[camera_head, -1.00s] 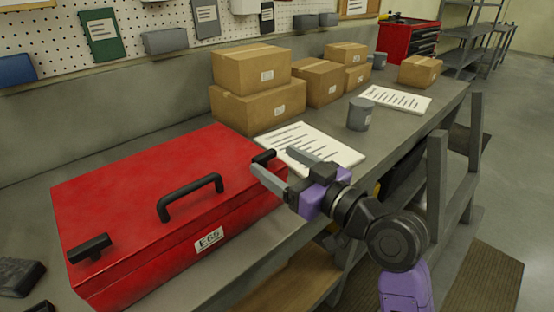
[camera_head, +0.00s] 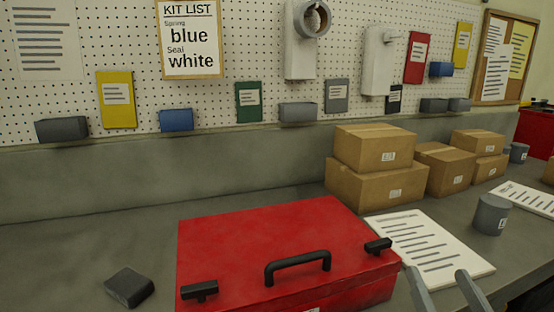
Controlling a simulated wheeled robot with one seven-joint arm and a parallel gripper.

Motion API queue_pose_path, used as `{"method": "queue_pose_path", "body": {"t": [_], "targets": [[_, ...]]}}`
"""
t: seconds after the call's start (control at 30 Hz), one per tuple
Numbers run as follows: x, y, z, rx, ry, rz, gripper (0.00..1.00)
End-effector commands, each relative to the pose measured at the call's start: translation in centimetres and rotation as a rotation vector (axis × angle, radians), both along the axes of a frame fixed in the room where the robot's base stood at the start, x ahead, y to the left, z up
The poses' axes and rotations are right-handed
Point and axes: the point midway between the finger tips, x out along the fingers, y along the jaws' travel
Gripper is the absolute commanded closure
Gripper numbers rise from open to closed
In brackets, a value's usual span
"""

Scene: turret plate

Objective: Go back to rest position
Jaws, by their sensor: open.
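My gripper (camera_head: 446,287) shows at the bottom edge, right of centre, with only its two grey fingers in view. The fingers stand apart with nothing between them. The rest of my arm is out of the frame. The fingers appear over the bench's front part, to the right of the red case and in front of the printed sheet (camera_head: 428,248). The red case (camera_head: 240,235) is closed, with a black handle (camera_head: 298,262) and two black latches. Its front lower part is cut off by the frame.
Several cardboard boxes (camera_head: 375,148) stand at the back right of the grey bench (camera_head: 60,260). A grey canister (camera_head: 491,214) stands right of the sheet. A dark block (camera_head: 129,287) lies left of the case. A pegboard above holds a kit list (camera_head: 190,38) reading blue and white.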

Motion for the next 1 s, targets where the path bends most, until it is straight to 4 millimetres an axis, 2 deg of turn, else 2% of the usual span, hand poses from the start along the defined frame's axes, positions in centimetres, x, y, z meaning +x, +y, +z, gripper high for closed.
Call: {"method": "queue_pose_path", "body": {"t": [0.03, 0.1, 0.4, 0.8, 1.0], "targets": [[-1.4, 0.1, -1.5, 0.006, 0.013, -0.018, 0.25], [-3.5, 0.2, -3.1, 0.009, 0.02, -0.043, 0.25], [-13.1, 2.1, -8.5, -0.022, 0.085, -0.087, 0.25], [-26.3, 5.6, -13.3, -0.11, 0.289, -0.021, 0.25], [-31.4, 6.5, -15.5, -0.132, 0.433, 0.024, 0.25]]}}
